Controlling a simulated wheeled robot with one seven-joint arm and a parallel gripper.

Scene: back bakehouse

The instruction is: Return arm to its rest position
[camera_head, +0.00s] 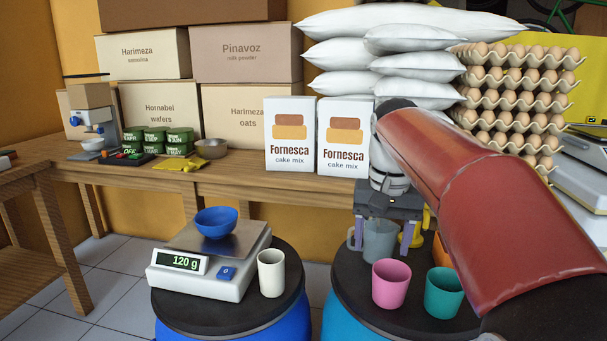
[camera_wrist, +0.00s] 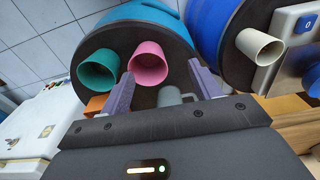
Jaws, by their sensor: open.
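My gripper (camera_head: 383,243) is at the right of the head view, fingers pointing down over the right black-topped drum (camera_head: 350,300). Its two purple-grey fingers are apart. A grey jug-like cup (camera_head: 380,238) shows between them in the head view; whether they touch it I cannot tell. In the wrist view the fingers (camera_wrist: 163,82) are spread, with the grey cup (camera_wrist: 170,97) low between them and the pink cup (camera_wrist: 149,63) beyond. My red arm reaches in from the right and hides part of the drum and an orange cup (camera_head: 442,252).
The pink cup (camera_head: 391,284) and a teal cup (camera_head: 444,293) stand close in front of my gripper. On the left drum are a scale (camera_head: 205,262) reading 120 g, with a blue bowl (camera_head: 216,222), and a cream cup (camera_head: 271,273). Cake mix boxes (camera_head: 343,137) stand just behind.

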